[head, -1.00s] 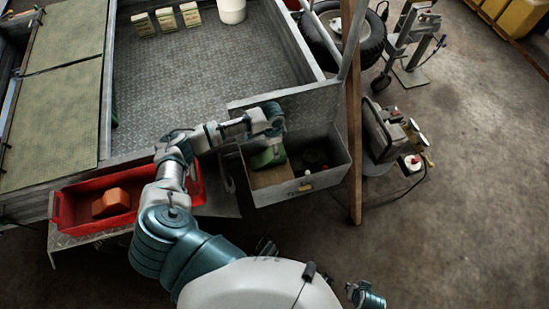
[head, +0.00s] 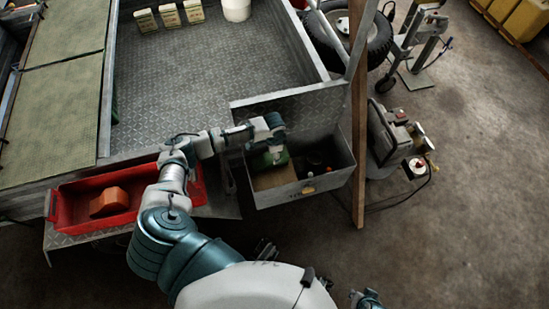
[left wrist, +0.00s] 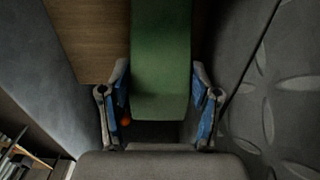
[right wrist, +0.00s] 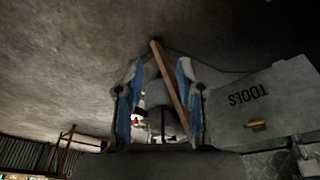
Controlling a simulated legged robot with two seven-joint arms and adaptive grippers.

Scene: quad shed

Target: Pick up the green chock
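The green chock (head: 268,160) lies in the grey open tool box (head: 322,186), at its left side by a brown wooden panel. My left gripper comes down over it from above and hides part of it in the head view. In the left wrist view the chock (left wrist: 160,60) runs between the two blue-padded fingers of my left gripper (left wrist: 161,85). The fingers are apart, with a gap visible on each side of the chock. My right gripper (right wrist: 160,85) is open and empty in the right wrist view, away from the chock.
Dark small items and an orange-topped one lie in the box's right part. A red tray (head: 75,205) with an orange block (head: 109,202) stands left of the box. A wooden post (head: 358,150) rises at the box's right edge.

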